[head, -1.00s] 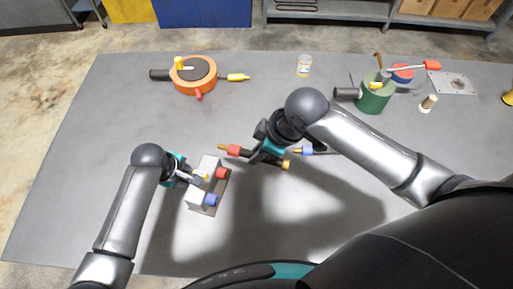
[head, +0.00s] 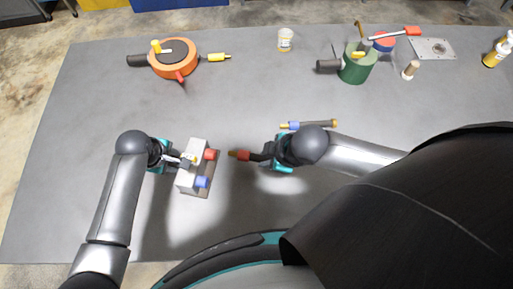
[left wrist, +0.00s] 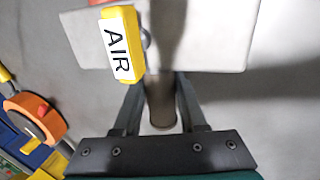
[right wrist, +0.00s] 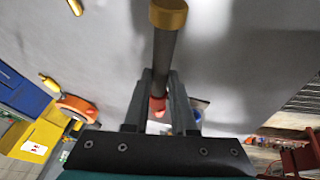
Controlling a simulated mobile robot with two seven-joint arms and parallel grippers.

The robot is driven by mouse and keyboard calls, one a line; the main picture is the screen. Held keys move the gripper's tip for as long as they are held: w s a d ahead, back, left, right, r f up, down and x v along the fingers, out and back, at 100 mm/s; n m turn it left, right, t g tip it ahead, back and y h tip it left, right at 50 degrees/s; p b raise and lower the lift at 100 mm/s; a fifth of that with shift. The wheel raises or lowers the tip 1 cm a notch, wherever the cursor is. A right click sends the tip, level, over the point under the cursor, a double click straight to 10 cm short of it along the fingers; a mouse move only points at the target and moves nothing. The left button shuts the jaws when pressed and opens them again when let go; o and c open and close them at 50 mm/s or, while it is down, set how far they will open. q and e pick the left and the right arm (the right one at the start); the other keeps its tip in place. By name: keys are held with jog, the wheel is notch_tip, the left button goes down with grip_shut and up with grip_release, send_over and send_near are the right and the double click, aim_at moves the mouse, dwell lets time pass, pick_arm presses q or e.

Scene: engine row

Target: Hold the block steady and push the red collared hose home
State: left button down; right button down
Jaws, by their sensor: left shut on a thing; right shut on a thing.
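The pale block (head: 191,172) stands on the table with a red port (head: 210,155) and a blue port (head: 201,182) on its right side. My left gripper (head: 176,160) is shut on a stub at the block's left side; the left wrist view shows the stub between the fingers (left wrist: 160,105). My right gripper (head: 268,154) is shut on the dark hose with a red collar (head: 243,155). Its brass tip (head: 232,153) points left at the red port, with a gap between. In the right wrist view the hose's other brass end (right wrist: 168,13) sticks out past the fingers.
A blue collared hose (head: 308,125) lies just behind my right gripper. A yellow AIR tag (left wrist: 121,45) hangs at the block. An orange round part (head: 173,64), a jar (head: 285,40) and a green canister (head: 357,66) stand farther back. The middle table is clear.

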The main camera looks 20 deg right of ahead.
aim_at(243, 158)
jog(key=s+d+f, duration=0.2)
jog(key=f, duration=0.1)
jog(key=shift+d, duration=0.3)
jog(key=shift+w, duration=0.1)
jog(key=shift+w+a, duration=0.5)
jog(key=shift+a, duration=0.3)
jog(key=shift+w+a, duration=0.55)
jog(key=shift+a, duration=0.3)
jog(key=shift+w+a, duration=0.5)
jog(key=shift+a, duration=0.3)
pick_arm(q)
jog(key=shift+s, duration=0.1)
pick_arm(e)
jog(key=shift+w+a+r, duration=0.1)
jog(key=shift+w+a, duration=0.4)
jog(key=shift+a, duration=0.25)
jog(key=shift+w+a, duration=0.5)
jog(key=shift+a, duration=0.25)
jog(key=shift+w+a, duration=0.15)
jog(key=shift+a, duration=0.05)
jog(key=c, duration=0.7)
grip_release()
jog(key=shift+o, duration=0.2)
